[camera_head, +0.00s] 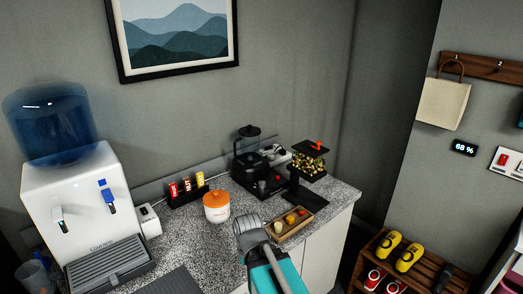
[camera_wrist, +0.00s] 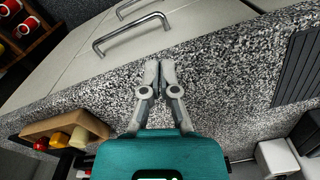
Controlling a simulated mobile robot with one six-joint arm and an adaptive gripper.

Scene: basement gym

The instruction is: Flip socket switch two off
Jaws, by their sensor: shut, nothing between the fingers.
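My gripper (camera_head: 247,222) is shut and empty above the front part of the granite counter, beside the wooden tray. In the wrist view its fingertips (camera_wrist: 160,66) meet over the counter's front edge. A white wall panel with a red rocker (camera_head: 505,161) is at the far right, partly cut off by the picture edge. I cannot tell whether it is the socket or which switch is number two. A small white box (camera_head: 149,221) stands beside the water dispenser; its top details are too small to read. My gripper touches neither.
The counter (camera_head: 190,255) holds a water dispenser (camera_head: 75,200), an orange-lidded jar (camera_head: 217,207), a black coffee machine (camera_head: 247,165), a dark stand (camera_head: 308,172) and a wooden fruit tray (camera_head: 290,229). A shoe rack (camera_head: 408,274) stands at right. A cabinet handle (camera_wrist: 130,33) shows below the counter edge.

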